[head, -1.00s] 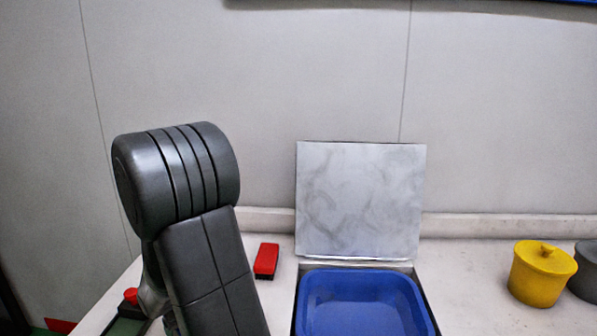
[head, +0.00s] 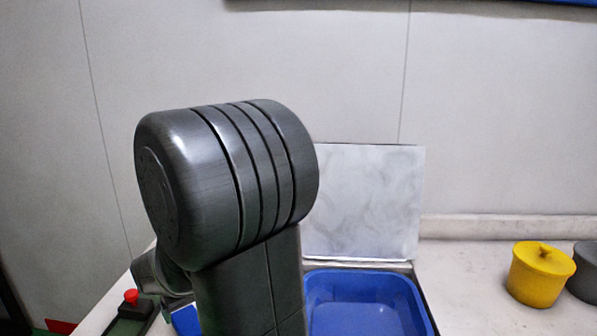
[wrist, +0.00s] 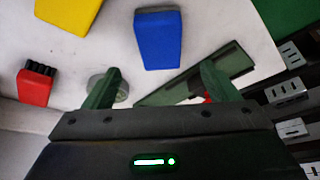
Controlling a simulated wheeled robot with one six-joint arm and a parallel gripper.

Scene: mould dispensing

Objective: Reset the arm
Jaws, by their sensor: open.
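My gripper (wrist: 158,92) shows in the wrist view with its two green fingers spread apart and nothing between them. It is above the white table (wrist: 230,25). In the head view my dark arm fills the left middle, and my gripper is hidden behind it or out of frame.
The wrist view shows a blue block (wrist: 158,40), a yellow block (wrist: 68,14), a red brush (wrist: 35,84) and a green tray (wrist: 225,65). In the head view, a blue basin (head: 365,302) sits before an upright grey panel (head: 365,200). A yellow lidded pot (head: 540,274) stands right.

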